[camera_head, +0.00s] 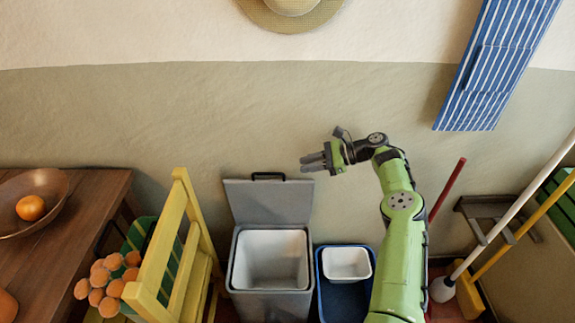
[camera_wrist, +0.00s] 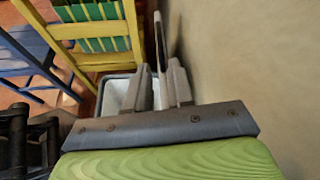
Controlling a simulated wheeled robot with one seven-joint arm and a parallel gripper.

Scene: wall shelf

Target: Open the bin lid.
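The grey bin (camera_head: 271,303) stands on the floor against the wall, with a white inner bucket (camera_head: 270,258) showing through its open top. Its grey lid (camera_head: 268,204) is raised and stands upright at the back, near the wall, with a black handle (camera_head: 268,176) on its upper edge. My gripper (camera_head: 304,162) is above and to the right of the lid, apart from it, pointing left. In the wrist view its two fingers (camera_wrist: 160,85) are spread with nothing between them. The lid shows nearly edge-on beyond them (camera_wrist: 160,45), and part of the white bucket shows below (camera_wrist: 115,95).
A yellow chair (camera_head: 165,240) stands left of the bin, beside a wooden table (camera_head: 60,245) with a bowl. A blue tub (camera_head: 340,302) with a white basin (camera_head: 347,264) is right of the bin. Brooms lean further right. The wall behind my gripper is close.

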